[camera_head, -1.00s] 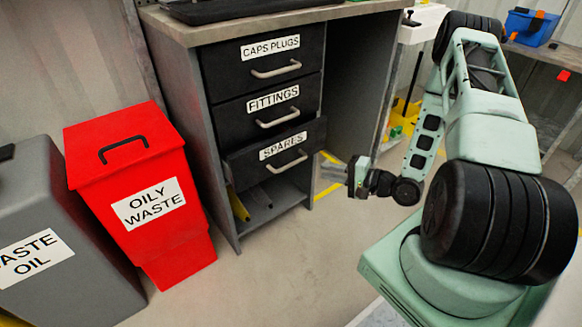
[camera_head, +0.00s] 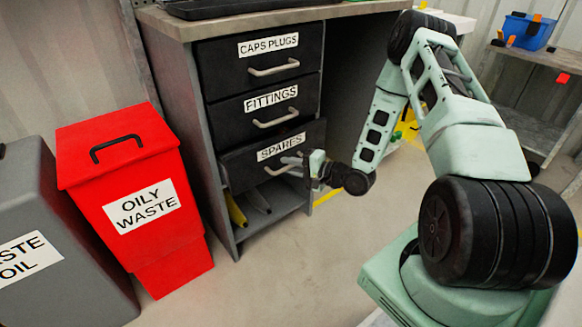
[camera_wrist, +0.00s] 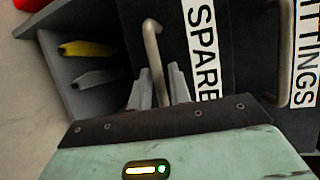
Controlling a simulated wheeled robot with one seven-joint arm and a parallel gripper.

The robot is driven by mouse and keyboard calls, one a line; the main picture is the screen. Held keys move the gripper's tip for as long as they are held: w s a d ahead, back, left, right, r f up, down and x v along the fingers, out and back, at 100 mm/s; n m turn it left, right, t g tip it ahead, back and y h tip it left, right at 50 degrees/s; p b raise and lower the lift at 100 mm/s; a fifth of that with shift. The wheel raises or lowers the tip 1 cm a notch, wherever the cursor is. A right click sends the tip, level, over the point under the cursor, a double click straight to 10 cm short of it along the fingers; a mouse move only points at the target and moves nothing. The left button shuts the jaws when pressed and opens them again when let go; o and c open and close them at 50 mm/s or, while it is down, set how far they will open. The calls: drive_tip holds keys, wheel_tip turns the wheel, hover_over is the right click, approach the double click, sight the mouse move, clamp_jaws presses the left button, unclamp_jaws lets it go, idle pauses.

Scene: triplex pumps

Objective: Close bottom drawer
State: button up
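The bottom drawer (camera_head: 240,172), labelled SPARES, is black and stands out a little from the grey cabinet. Its pale bar handle (camera_head: 280,170) is on the front, and the handle (camera_wrist: 152,50) also shows in the wrist view. My gripper (camera_head: 292,160) is at the right part of this handle. In the wrist view my gripper's fingers (camera_wrist: 158,82) lie on either side of the bar and look open around it. Contact between the fingers and the bar cannot be made out.
Above are the FITTINGS drawer (camera_head: 235,108) and CAPS PLUGS drawer (camera_head: 225,62), both flush. Below is an open shelf with a yellow item (camera_head: 236,211) and a grey one. A red OILY WASTE bin (camera_head: 130,195) stands left of the cabinet. The floor in front is clear.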

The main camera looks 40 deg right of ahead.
clamp_jaws()
drive_tip(key=shift+w+p, duration=0.35)
drive_tip(key=shift+w, duration=1.85)
unclamp_jaws()
drive_tip(key=shift+w, duration=0.1)
drive_tip(key=shift+r, duration=0.1)
drive_tip(key=p+v, duration=0.4)
drive_tip(key=v, duration=1.3)
drive_tip(key=shift+s+p, duration=0.3)
drive_tip(key=shift+p, duration=0.05)
